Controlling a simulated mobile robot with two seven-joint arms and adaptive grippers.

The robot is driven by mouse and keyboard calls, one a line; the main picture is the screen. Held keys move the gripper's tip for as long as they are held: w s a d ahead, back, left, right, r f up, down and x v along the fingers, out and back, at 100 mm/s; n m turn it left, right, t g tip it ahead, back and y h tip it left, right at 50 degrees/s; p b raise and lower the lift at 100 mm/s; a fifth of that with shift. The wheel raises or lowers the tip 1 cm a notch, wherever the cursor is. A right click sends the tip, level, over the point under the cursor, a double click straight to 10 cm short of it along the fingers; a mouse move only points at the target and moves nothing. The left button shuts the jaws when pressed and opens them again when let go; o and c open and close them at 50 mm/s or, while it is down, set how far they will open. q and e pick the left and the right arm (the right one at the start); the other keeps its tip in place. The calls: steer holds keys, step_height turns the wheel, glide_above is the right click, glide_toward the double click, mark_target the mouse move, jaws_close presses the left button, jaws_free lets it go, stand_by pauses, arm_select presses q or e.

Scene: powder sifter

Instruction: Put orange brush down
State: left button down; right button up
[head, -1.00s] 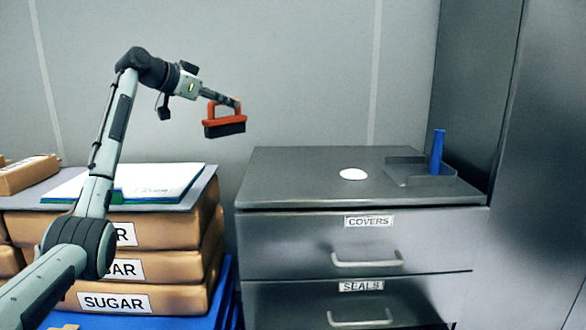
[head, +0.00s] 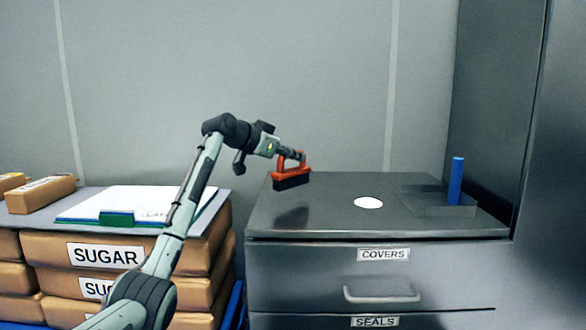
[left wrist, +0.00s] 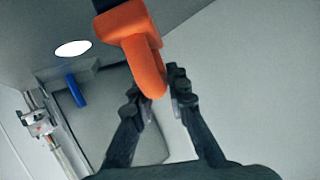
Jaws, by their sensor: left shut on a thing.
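The orange brush (head: 291,174) with dark bristles is held by my left gripper (head: 300,158), bristles down, over the back left part of the dark cabinet top (head: 310,215). I cannot tell whether the bristles touch the top. In the left wrist view, the brush's orange handle (left wrist: 148,65) lies between the two fingers of my left gripper (left wrist: 160,100). My right gripper is not in view.
A white disc (head: 368,203) lies on the cabinet top. A dark tray (head: 425,208) with an upright blue object (head: 456,181) stands at its right. The cabinet top's front is clear.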

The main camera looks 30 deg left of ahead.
mark_target(295, 169)
arm_select(q)
step_height(295, 169, down, 4)
steer(key=shift+r, duration=0.2)
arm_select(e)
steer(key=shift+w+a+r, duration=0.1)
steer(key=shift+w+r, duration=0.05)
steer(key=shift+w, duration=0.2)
arm_select(q)
steer(key=c, duration=1.7)
jaws_free()
steer(key=shift+f, duration=0.1)
steer(key=shift+o, duration=1.1)
steer(key=b+v, duration=0.1)
steer(key=v, duration=0.9)
steer(key=shift+s+a+r, duration=0.1)
steer(key=shift+s+r, duration=0.1)
steer(key=shift+s, duration=0.15)
steer(key=shift+s+a+r, duration=0.15)
steer(key=shift+s+r, duration=0.1)
steer(key=shift+s, duration=0.3)
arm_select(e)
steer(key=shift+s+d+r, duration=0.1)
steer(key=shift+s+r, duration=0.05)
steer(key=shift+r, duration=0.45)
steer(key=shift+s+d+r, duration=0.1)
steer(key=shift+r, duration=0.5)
